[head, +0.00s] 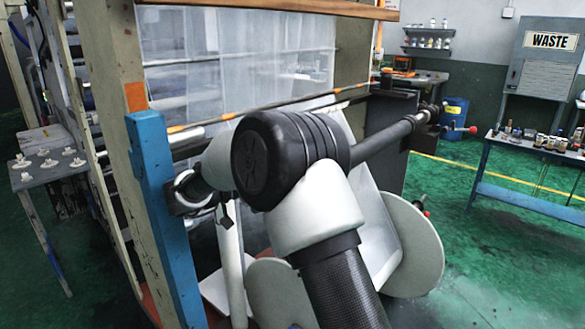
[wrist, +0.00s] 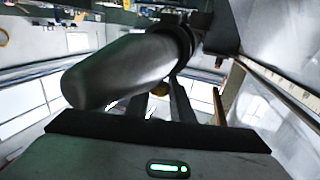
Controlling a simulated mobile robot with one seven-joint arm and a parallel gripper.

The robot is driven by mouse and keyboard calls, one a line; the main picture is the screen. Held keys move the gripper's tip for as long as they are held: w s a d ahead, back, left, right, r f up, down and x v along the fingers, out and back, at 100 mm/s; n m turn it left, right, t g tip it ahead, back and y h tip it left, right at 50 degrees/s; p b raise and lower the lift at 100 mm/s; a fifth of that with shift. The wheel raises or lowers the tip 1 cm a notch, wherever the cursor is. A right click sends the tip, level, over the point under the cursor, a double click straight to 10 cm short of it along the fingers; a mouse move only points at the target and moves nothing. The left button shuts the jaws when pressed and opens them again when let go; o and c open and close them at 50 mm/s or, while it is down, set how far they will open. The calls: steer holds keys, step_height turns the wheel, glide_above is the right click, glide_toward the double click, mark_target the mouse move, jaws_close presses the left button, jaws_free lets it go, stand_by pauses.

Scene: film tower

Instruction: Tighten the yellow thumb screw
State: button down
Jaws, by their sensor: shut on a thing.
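In the head view my own arm fills the middle, and I cannot make out the screw or my fingertips there.
The grey roller (wrist: 120,70) with a dark collar passes close over my fingers. In the head view a blue post (head: 152,200) stands left of my arm and a round pale disc (head: 415,255) to its right. A blue-framed bench (head: 520,200) stands farther right, beyond open green floor.

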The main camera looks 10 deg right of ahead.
steer(key=shift+f, duration=0.2)
steer(key=c, duration=1.5)
jaws_free()
steer(key=shift+d, duration=0.1)
steer(key=shift+c, duration=0.2)
steer(key=shift+r, duration=0.1)
steer(key=shift+r, duration=0.1)
step_height(320, 180, up, 10)
steer(key=shift+f+p, duration=0.1)
steer(key=shift+p, duration=0.7)
